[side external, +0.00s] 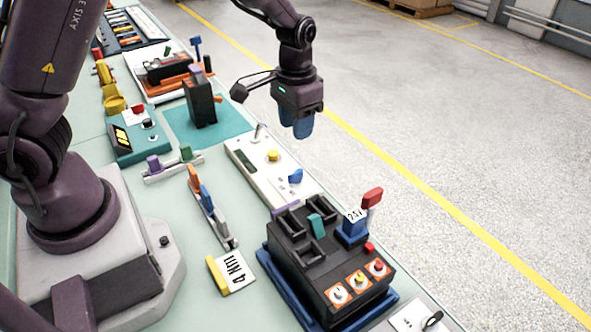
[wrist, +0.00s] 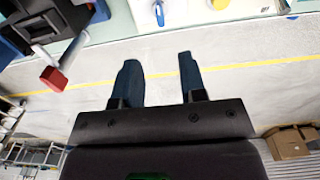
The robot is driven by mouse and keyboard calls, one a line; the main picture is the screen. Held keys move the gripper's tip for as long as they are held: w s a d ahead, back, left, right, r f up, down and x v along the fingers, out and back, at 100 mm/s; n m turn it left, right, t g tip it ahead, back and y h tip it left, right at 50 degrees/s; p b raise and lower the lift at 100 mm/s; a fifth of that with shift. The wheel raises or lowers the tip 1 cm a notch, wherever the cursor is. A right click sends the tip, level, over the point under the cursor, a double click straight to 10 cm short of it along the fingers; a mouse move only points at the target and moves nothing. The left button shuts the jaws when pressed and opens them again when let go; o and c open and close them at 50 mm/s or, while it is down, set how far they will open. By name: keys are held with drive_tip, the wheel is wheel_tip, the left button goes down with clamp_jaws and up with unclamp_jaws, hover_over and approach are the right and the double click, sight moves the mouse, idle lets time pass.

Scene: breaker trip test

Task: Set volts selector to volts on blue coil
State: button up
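My gripper (side external: 294,129) hangs in the air past the bench's right edge, over the floor side, with its blue fingers pointing down. In the wrist view its fingers (wrist: 157,65) are apart with nothing between them. A black tester (side external: 318,258) on a blue base has several knobs on its front. A blue block (side external: 352,229) with a number label sits on it, beside a red-topped lever (side external: 372,198), also in the wrist view (wrist: 53,78). A white panel (side external: 262,172) carries a yellow knob (side external: 273,155) and a blue knob (side external: 295,176). I cannot tell which part is the volts selector.
A teal box (side external: 138,139), a black breaker-like block (side external: 200,103) on a teal mat (side external: 233,122), and a row of coloured levers (side external: 207,203) stand on the bench. A labelled card (side external: 232,273) lies near the tester. Open floor (side external: 440,120) is to the right.

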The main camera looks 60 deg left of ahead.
sight(296, 172)
wheel_tip(296, 172, down, 12)
drive_tip(key=shift+f, duration=0.2)
drive_tip(key=shift+c, duration=0.2)
clamp_jaws()
